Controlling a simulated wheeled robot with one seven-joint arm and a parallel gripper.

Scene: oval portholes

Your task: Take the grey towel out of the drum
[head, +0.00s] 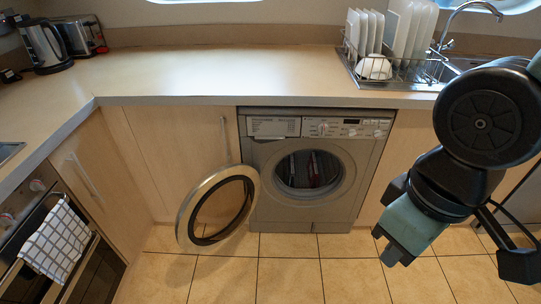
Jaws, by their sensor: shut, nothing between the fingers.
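The drum (291,172) is the dark round opening in the front of a silver washing machine (272,212). Some cloth (318,168) shows inside it, with greyish and reddish parts; I cannot tell which part is the grey towel. The round door (187,216) is swung open to the left, with its silver ring and dark inner rim facing the room. My gripper (391,252) is at the lower right, pointing down and to the left over the tiled floor. It is shut and empty, apart from the machine and to the right of the drum.
A long counter (220,72) runs above the machine. A dish rack (400,70) with white plates stands at the right by the sink. A kettle (45,45) is at the left; a checked cloth (56,240) hangs on the oven. The floor (290,275) before the machine is clear.

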